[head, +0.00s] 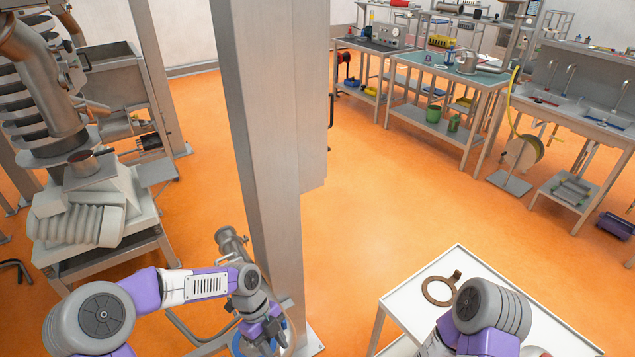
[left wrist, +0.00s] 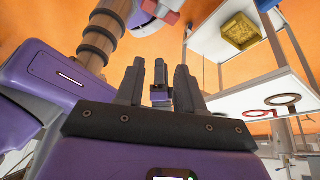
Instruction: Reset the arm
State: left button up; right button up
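My left arm comes in from the left in the head view, with its purple and grey gripper (head: 266,343) low near the bottom edge, beside the grey column. In the left wrist view the two dark fingers of this gripper (left wrist: 158,85) stand apart. A small dark and purple part shows beyond the gap between them, and I cannot tell what it is. No held object is visible. My right arm's grey and purple elbow shows at the bottom right of the head view, but its gripper is out of frame.
A tall grey column (head: 268,120) stands close by my left arm. A white table (head: 520,300) at the lower right bears a brown ring clamp (head: 440,289). Machinery (head: 75,215) fills the left; workbenches (head: 450,75) line the back. Orange floor (head: 400,190) between is clear.

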pick_arm(q)
jog(key=s+f+n+t+b, duration=0.2)
jog(key=s+f+n, duration=0.4)
jog(key=f+n, duration=0.5)
jog(key=s+f+n+t+b, duration=0.2)
jog(key=s+f+n, duration=0.5)
jog(key=f+n, duration=0.4)
jog(key=n, duration=0.6)
jog(key=shift+d+f+h+b, duration=0.25)
jog(key=shift+d+h+b, duration=0.05)
jog(key=shift+d, duration=0.05)
pick_arm(e)
notch_tip(320, 180, down, 4)
jog(key=shift+s+f, duration=0.1)
jog(key=shift+f, duration=0.1)
